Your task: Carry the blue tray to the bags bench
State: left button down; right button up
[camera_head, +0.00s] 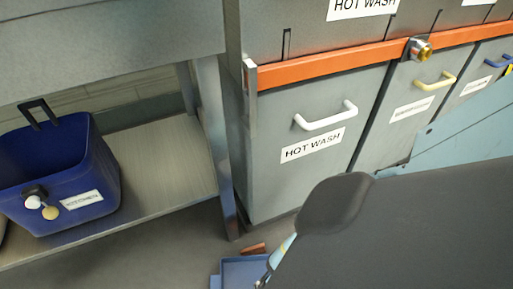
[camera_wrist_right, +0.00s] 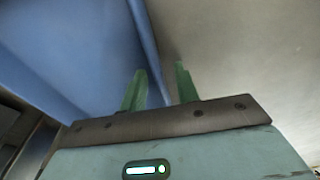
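The blue tray (camera_head: 240,272) shows at the bottom edge of the head view, on the floor or low above it; I cannot tell which. Only a corner shows, and my right arm hides the rest. In the right wrist view, a large blue surface, likely the tray (camera_wrist_right: 75,40), fills the upper left. My right gripper (camera_wrist_right: 160,72) has its two green fingers apart, with the blue edge running between them. A gap shows beside the right finger, so it looks open around the edge. My left gripper is not in view. No bags or bags bench can be made out.
A blue bin labelled KITCHEN (camera_head: 60,175) stands on a metal bench's lower shelf (camera_head: 165,165). A bench leg (camera_head: 215,140) stands beside grey HOT WASH cabinets (camera_head: 310,170) with protruding handles and an orange rail (camera_head: 330,68). A small orange-brown piece (camera_head: 254,249) lies near the tray.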

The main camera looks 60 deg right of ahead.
jog(key=shift+c, duration=0.4)
grip_shut()
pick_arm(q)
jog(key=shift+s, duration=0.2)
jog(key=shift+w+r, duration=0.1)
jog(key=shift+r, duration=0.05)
pick_arm(e)
jog(key=shift+r, duration=0.1)
